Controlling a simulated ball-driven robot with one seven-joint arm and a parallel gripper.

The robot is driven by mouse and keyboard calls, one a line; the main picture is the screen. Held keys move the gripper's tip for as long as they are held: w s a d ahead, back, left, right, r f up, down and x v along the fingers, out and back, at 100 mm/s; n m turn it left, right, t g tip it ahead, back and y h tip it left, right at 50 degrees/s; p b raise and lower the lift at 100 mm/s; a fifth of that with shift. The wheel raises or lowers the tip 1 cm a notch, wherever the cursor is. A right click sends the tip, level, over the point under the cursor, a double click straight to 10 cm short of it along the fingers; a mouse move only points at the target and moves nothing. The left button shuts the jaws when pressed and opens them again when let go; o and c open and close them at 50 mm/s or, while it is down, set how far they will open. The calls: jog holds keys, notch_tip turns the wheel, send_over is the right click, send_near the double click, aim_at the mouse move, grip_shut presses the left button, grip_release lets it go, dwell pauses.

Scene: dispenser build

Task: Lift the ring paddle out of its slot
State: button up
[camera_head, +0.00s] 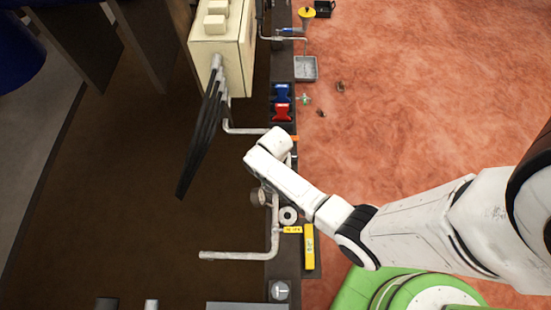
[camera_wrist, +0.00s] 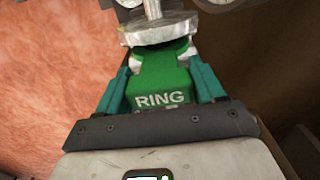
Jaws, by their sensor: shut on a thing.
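The ring paddle (camera_wrist: 158,98) is a green block with the white word RING on its face, seen close up in the wrist view. My gripper (camera_wrist: 165,75) has its two teal fingers on either side of the paddle, shut on it. The paddle's far end goes under a round metal piece (camera_wrist: 158,28). I cannot tell whether the paddle is still seated in its slot. In the head view my white wrist covers the spot on the dark rail, so the paddle and the fingers are hidden there.
A dark rail (camera_head: 284,68) runs along the floor edge. Along it are blue (camera_head: 281,91) and red (camera_head: 281,112) blocks, a grey tray (camera_head: 306,68), a bent metal pipe (camera_head: 238,255), a white ring (camera_head: 288,215) and a yellow block (camera_head: 309,246). A cream box (camera_head: 221,45) stands left.

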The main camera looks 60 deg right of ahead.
jog(key=shift+r+p, duration=4.3)
jog(key=shift+r, duration=0.25)
